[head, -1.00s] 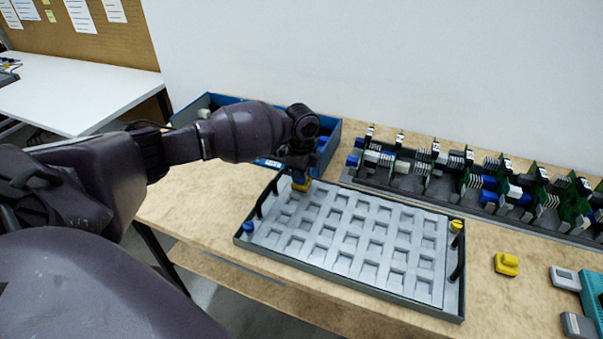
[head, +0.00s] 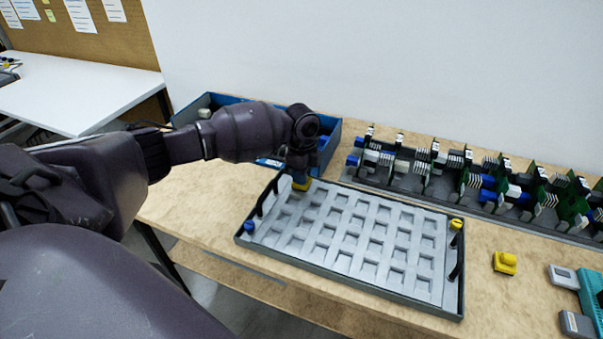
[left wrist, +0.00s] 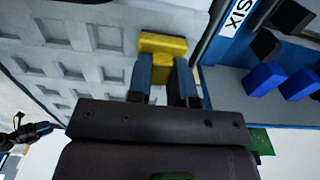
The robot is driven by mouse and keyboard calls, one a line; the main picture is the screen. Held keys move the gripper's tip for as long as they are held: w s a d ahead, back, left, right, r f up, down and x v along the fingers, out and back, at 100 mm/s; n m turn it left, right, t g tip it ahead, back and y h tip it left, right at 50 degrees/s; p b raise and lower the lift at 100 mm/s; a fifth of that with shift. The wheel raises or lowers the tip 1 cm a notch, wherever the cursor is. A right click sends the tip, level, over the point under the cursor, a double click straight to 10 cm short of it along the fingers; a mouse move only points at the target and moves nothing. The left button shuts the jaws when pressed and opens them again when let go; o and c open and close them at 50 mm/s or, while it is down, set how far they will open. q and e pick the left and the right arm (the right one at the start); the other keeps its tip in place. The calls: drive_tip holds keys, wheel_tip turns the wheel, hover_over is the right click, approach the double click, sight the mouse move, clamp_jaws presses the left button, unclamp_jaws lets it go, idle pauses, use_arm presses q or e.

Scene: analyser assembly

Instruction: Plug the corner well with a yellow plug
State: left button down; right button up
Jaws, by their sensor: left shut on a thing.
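A grey tray (head: 347,272) with a grid of square wells lies on the wooden bench. My left gripper (head: 300,177) is over the tray's far left corner, pointing down. It is shut on a yellow plug (head: 301,185), which also shows between the blue fingers in the left wrist view (left wrist: 163,46). The plug is at the tray surface in that corner; how deep it sits I cannot tell, as the gripper hides the well. Another yellow plug (head: 505,263) lies on the bench right of the tray.
A blue bin (head: 331,140) stands behind my left arm. A rack of circuit boards (head: 470,185) runs along the wall. Grey and teal devices (head: 590,300) lie at far right.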

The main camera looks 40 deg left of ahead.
use_arm(q)
drive_tip(key=shift+f, duration=0.3)
idle(0.5)
drive_tip(key=c, duration=0.9)
unclamp_jaws()
drive_tip(key=shift+c, duration=0.2)
drive_tip(key=c, duration=0.4)
drive_tip(key=shift+o, duration=0.2)
drive_tip(key=shift+r, duration=0.2)
drive_tip(key=shift+r, duration=0.1)
drive_tip(key=shift+r+p, duration=0.55)
drive_tip(key=shift+p, duration=0.1)
drive_tip(key=shift+r+p, duration=0.35)
drive_tip(key=shift+r, duration=0.15)
